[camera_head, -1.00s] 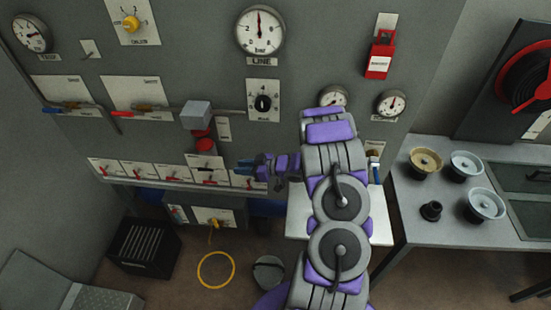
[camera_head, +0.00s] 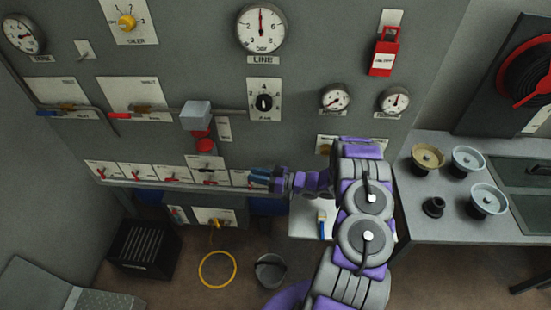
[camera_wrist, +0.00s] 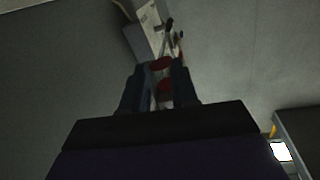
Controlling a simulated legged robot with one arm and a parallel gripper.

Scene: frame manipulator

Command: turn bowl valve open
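No label reading "bowl" can be made out, so I cannot tell which valve is the bowl valve. Candidates on the grey panel (camera_head: 320,55) are a blue lever valve (camera_head: 50,113), a red lever valve (camera_head: 127,115) and a yellow-handled tap (camera_head: 216,223) low in the centre. My gripper (camera_head: 258,176) points left in front of the panel, right of the row of small red switches. In the wrist view my gripper (camera_wrist: 161,92) is open, with two dark fingers apart. Red round parts (camera_wrist: 160,64) show between and beyond them; nothing appears held.
A grey box (camera_head: 195,115) with red knobs (camera_head: 204,145) juts from the panel. A bench (camera_head: 460,222) with several round fittings stands right. A black crate (camera_head: 145,248), a yellow ring (camera_head: 217,270) and a bucket (camera_head: 271,270) are on the floor.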

